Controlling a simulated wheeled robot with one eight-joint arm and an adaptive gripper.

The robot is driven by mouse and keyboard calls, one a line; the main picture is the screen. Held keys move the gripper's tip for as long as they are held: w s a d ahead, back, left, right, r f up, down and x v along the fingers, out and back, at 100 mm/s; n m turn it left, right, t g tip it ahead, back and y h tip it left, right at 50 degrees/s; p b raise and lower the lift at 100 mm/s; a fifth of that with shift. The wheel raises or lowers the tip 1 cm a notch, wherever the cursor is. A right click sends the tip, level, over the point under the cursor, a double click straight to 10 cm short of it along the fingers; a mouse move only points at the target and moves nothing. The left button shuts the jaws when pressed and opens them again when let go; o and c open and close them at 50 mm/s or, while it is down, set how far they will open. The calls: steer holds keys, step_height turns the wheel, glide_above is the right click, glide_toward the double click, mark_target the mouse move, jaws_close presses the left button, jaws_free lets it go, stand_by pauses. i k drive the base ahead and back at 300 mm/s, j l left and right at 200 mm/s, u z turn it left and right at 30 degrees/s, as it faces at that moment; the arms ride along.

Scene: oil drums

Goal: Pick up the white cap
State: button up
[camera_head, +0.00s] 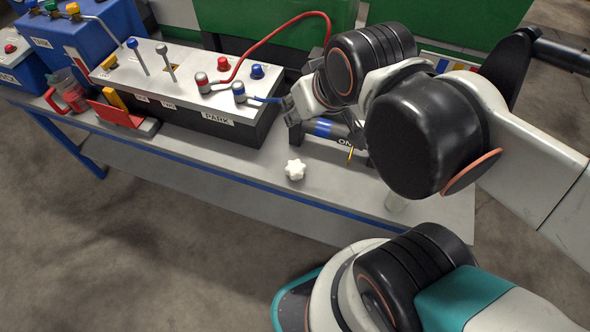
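A small white star-shaped cap (295,170) sits on the grey tabletop near its front edge. My gripper (291,113) is above and behind the cap, apart from it, over the left end of a dark cylinder-like device. It is small and partly hidden by my arm, so I cannot tell whether its fingers are open or shut.
The table (240,177) holds a grey PARK panel (190,75) with levers and plugs. A dark device with a blue band (322,128) lies behind the cap. Tabletop around the cap is clear.

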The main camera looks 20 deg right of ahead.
mark_target(295, 170)
steer(key=k+j+u, duration=0.15)
steer(key=u, duration=0.2)
steer(key=k+j+u, duration=0.15)
steer(key=j+u, duration=0.25)
steer(key=l, duration=0.1)
